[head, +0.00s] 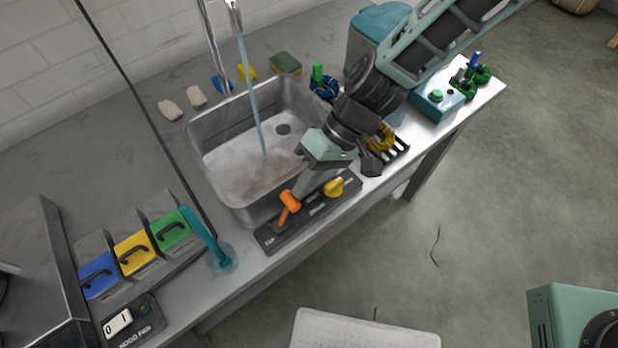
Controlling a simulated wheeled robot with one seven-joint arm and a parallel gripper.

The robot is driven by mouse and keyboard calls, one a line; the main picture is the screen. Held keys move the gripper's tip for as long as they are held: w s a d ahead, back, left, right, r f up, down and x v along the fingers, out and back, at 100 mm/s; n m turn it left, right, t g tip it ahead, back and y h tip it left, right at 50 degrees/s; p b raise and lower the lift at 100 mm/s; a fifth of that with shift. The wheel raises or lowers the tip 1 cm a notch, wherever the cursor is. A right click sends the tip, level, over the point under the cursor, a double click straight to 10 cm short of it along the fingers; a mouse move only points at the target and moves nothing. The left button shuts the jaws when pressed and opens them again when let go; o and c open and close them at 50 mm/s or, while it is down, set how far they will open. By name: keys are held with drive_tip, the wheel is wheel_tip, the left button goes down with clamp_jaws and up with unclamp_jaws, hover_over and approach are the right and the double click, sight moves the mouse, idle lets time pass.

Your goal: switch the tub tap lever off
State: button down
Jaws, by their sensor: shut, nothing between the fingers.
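A grey metal tub (205,135) is set in the worktop, with a thin stream of water (252,95) falling into it from the tap spout (236,8). An orange lever (289,207) stands on a dark control plate (275,237) along the tub's front edge; its tilt is hard to read from above. My gripper (300,193) is shut and empty, its fingertips close beside the orange lever's upper end. I cannot tell whether they touch. A yellow knob (334,187) sits on the same plate, to the right of the fingers.
A teal stick on a round base (220,258) and blue, yellow and green lidded bins (134,252) stand left of the tub. A switch box (130,322) is at lower left. Right of the tub are a yellow clip-like object (381,138) and a teal button box (438,101).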

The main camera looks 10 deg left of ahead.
sight(286, 202)
drive_tip(key=shift+s+a+r, duration=0.1)
drive_tip(key=shift+s+r, duration=0.05)
drive_tip(key=shift+s+a+r+t+h+p, duration=0.7)
drive_tip(key=shift+s+t+h+p, duration=0.2)
drive_tip(key=shift+t+p, duration=0.3)
drive_tip(key=shift+s+a+r+t+h+p, duration=0.2)
drive_tip(key=shift+s+a+t+h+p, duration=0.4)
drive_tip(key=shift+p, duration=0.35)
drive_tip(key=shift+s+a+t+h+p, duration=0.5)
drive_tip(key=shift+s+a+t+h, duration=0.05)
drive_tip(key=shift+s+t+h, duration=0.1)
drive_tip(key=shift+s+a+f, duration=0.15)
drive_tip(key=shift+s+a, duration=0.3)
drive_tip(key=shift+s, duration=0.05)
drive_tip(key=shift+r+p, duration=0.7)
drive_tip(key=shift+r, duration=0.15)
